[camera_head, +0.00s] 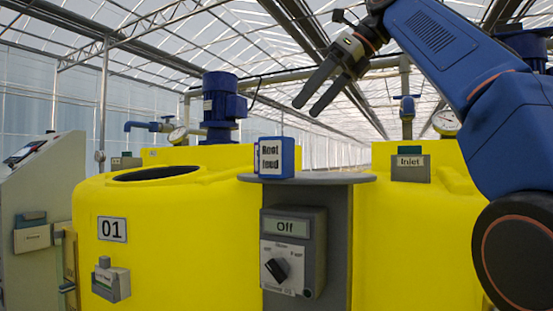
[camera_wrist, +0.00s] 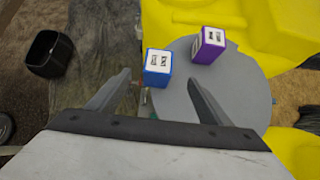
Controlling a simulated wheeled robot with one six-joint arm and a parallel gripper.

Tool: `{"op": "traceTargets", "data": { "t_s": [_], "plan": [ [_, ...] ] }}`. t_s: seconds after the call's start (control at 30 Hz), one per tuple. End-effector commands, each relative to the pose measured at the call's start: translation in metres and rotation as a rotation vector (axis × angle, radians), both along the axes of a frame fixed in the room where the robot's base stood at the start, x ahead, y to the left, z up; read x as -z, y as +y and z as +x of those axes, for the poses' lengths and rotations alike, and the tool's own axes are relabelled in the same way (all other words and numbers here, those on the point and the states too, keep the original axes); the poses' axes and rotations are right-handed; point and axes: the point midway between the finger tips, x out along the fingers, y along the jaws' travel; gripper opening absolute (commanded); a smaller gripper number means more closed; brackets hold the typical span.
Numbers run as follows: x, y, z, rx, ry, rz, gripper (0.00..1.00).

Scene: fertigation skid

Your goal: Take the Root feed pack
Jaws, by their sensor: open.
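The Root feed pack (camera_head: 275,158) is a small blue box with a white label reading "Root feed". It stands upright on the round grey table top (camera_head: 340,178) between the yellow tanks. In the wrist view a blue pack (camera_wrist: 158,66) stands near the table's edge, between and beyond my fingertips; its top label is too small to read. A purple pack (camera_wrist: 208,45) stands to its right, farther in on the table top. My gripper (camera_head: 308,109) is open and empty, above and apart from the packs. It also shows in the wrist view (camera_wrist: 159,79).
A yellow tank marked 01 (camera_head: 160,265) with an open top stands left. Another yellow tank (camera_head: 410,230) stands right. A control box reading "Off" (camera_head: 292,250) is on the grey post below the table. A black bin (camera_wrist: 50,54) stands on the floor.

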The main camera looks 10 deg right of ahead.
Motion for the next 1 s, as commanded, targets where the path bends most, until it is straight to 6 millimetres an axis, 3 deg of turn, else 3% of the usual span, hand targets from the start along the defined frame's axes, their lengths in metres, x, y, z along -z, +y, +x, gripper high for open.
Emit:
{"op": "traceTargets", "data": {
  "t_s": [0.6,1.0],
  "plan": [
    [0.071,0.059,0.038,-0.003,0.000,-0.002,0.73],
    [0.094,0.079,0.049,-0.004,0.000,-0.002,0.73]
  ]
}}
